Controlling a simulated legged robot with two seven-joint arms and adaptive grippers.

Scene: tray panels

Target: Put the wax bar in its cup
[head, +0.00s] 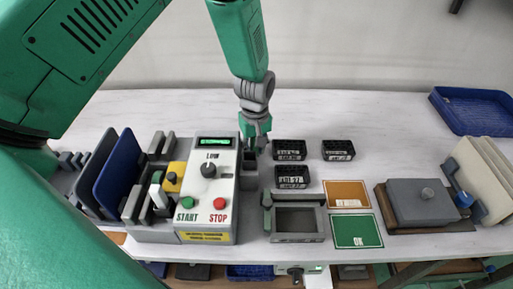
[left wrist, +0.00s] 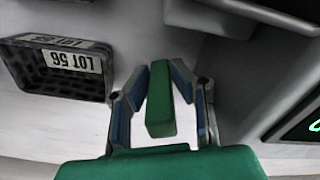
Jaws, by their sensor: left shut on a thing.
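My left gripper (head: 257,140) hangs just right of the control box, above a dark grey upright holder (head: 247,176). In the left wrist view, my left gripper (left wrist: 161,75) is shut on a green bar (left wrist: 158,108), which looks like the wax bar. The bar lies between the two fingers. In the head view the gripper hides most of the bar. The holder may be the cup; I cannot tell for sure, nor whether the bar touches it. My right gripper is in neither view.
The control box (head: 208,192) with knob and buttons stands close left of the gripper. Black lot crates, one of them reading LOT 56 (left wrist: 62,68), stand close right. A grey open tray (head: 298,238), orange card (head: 348,195) and green OK card (head: 357,231) lie nearer the front edge.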

